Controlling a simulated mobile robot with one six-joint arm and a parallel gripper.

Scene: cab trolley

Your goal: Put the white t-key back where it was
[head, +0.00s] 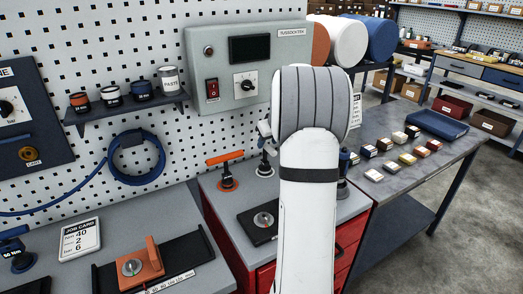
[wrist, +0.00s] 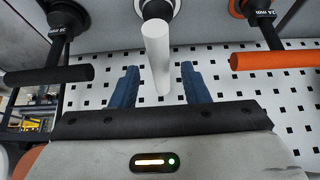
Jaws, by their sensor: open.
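The white t-key (wrist: 157,50) shows in the wrist view with its white bar pointing towards the camera, between the two blue fingers of my gripper (wrist: 158,68). There is a gap on both sides, so the fingers are apart from the bar. Its far end meets a dark and white round base at the top edge. In the head view my arm hides most of this key and my fingers. The orange t-key (head: 225,168) stands upright on the red cabinet; it also shows in the wrist view (wrist: 272,60). A black-handled t-key (wrist: 50,75) is at the wrist view's left.
The red cabinet's grey top (head: 240,200) carries a black plate with a round knob (head: 263,220). A grey control box (head: 235,65) hangs on the pegboard behind. A table with several small blocks (head: 383,143) stands right. A job card (head: 80,237) lies left.

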